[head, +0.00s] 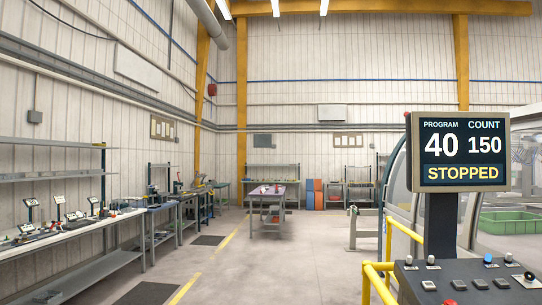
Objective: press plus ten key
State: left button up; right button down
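A control console (445,273) stands at the lower right of the head view, cut off by the bottom edge. A row of small square keys (480,284) runs across it; their labels are too small to read, so I cannot tell which is the plus ten key. Above the console, a display (460,151) on a dark post reads PROGRAM 40, COUNT 150 and STOPPED. Neither of my grippers is in view.
A green bin (505,223) is behind at the right. A long workbench (75,240) lines the left wall.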

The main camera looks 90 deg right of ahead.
aim_at(502, 282)
jog(key=z, duration=3.5)
jog(key=i+z, duration=0.1)
jog(key=i, duration=0.45)
jog(key=i+j+z, duration=0.1)
jog(key=i, duration=0.45)
jog(key=i+j+z, duration=0.1)
jog(key=i, duration=0.45)
jog(key=j, duration=0.1)
